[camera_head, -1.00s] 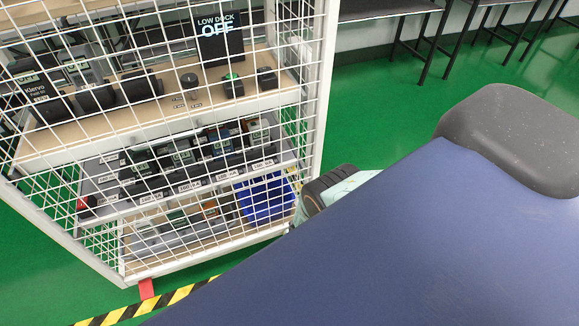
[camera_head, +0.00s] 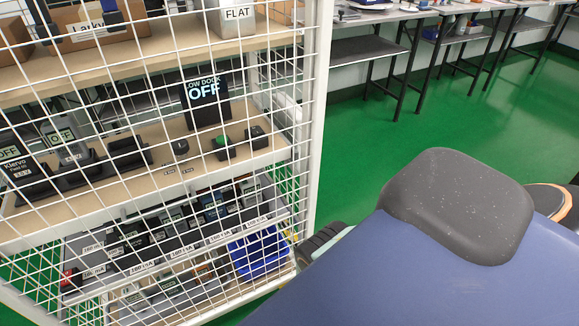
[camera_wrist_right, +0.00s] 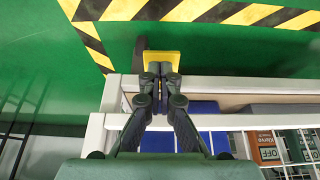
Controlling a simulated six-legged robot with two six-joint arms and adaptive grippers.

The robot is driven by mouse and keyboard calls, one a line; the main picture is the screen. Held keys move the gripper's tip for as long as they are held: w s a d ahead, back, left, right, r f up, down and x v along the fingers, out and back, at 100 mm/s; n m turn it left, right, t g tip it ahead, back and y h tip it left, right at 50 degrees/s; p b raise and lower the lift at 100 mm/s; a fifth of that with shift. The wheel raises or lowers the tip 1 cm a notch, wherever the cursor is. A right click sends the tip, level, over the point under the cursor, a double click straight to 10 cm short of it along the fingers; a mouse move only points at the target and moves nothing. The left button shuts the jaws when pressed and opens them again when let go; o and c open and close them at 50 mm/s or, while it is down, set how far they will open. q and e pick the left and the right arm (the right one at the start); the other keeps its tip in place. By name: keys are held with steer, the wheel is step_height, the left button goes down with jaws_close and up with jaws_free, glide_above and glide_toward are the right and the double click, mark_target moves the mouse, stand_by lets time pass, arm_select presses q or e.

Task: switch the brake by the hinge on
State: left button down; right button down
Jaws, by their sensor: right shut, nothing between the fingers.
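A yellow tab (camera_wrist_right: 163,58), which looks like a caster brake pedal, sticks out at the corner of the white mesh cage (camera_wrist_right: 108,108) in the right wrist view. A dark wheel-like part (camera_wrist_right: 139,48) shows beside it. My right gripper (camera_wrist_right: 160,72) is shut and empty, its fingertips at the tab's near edge in the picture; I cannot tell whether they touch. In the head view the cage (camera_head: 318,95) stands at left, its lower corners out of frame or hidden. I cannot make out a hinge. My left gripper is not in view.
The cage shelves hold handheld testers, a black "LOW DOCK OFF" sign (camera_head: 205,104) and a blue bin (camera_head: 258,254). Yellow-black floor tape (camera_wrist_right: 215,12) runs past the corner. Benches (camera_head: 370,45) stand at the back right. The green floor (camera_head: 395,130) between is clear.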

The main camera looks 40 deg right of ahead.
arm_select(q)
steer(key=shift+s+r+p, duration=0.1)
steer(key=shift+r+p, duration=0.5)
steer(key=shift+p, duration=0.1)
arm_select(e)
steer(key=shift+r, duration=0.85)
